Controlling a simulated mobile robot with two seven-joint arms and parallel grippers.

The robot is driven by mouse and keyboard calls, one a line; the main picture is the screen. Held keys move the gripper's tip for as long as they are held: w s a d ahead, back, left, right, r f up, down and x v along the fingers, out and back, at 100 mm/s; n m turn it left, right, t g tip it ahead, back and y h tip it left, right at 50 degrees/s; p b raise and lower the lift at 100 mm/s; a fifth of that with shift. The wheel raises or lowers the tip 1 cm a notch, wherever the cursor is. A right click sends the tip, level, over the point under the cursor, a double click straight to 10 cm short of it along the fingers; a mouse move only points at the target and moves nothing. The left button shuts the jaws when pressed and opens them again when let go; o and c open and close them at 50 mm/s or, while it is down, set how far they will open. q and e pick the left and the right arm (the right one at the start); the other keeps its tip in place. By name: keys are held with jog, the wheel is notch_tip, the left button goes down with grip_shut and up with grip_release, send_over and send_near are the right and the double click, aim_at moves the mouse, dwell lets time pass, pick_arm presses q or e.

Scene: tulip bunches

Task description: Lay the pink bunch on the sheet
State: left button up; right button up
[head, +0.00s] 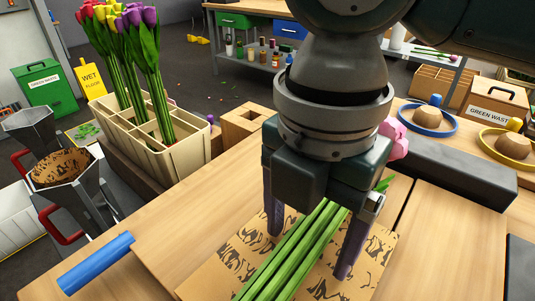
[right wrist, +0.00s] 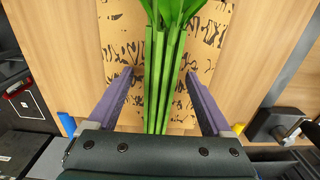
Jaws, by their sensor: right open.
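The pink bunch lies on the patterned brown sheet (head: 236,262), its green stems (head: 290,258) pointing to the front. Its pink blooms (head: 393,138) show behind my right gripper (head: 308,252); the middle of the bunch is hidden by that gripper. The right gripper is open, pointing down, with one finger on each side of the stems and apart from them. In the right wrist view the stems (right wrist: 158,85) run between the open fingers (right wrist: 160,76), with the sheet (right wrist: 120,48) under them. My left gripper is not in view.
A divided cream crate (head: 150,143) holds red, yellow and purple tulips at the left back. A blue roll (head: 96,262) lies at the table's left front. A dark grey block (head: 450,172) and ring-shaped spools (head: 428,120) stand at the right. Bare table lies left of the sheet.

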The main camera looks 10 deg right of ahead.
aim_at(304, 229)
notch_tip(304, 229, up, 10)
jog(key=shift+f+p, duration=0.1)
jog(key=shift+p, duration=1)
jog(key=shift+s+a+p, duration=0.2)
jog(key=shift+a+p, duration=0.15)
jog(key=s+a+r+m+t+y+p, duration=0.2)
jog(key=s+a+r+m+y+p, duration=0.25)
jog(key=m+p, duration=0.5)
jog(key=s+d+r+m+t+h+p, duration=0.15)
jog(key=s+d+m+h+p, duration=0.45)
jog(key=d+m, duration=0.85)
notch_tip(304, 229, up, 38)
jog(key=s+y+p, duration=0.1)
jog(key=p, duration=3.7)
jog(key=shift+s+f+y, duration=0.15)
jog(key=shift+f+y, duration=0.05)
jog(key=shift+y, duration=0.15)
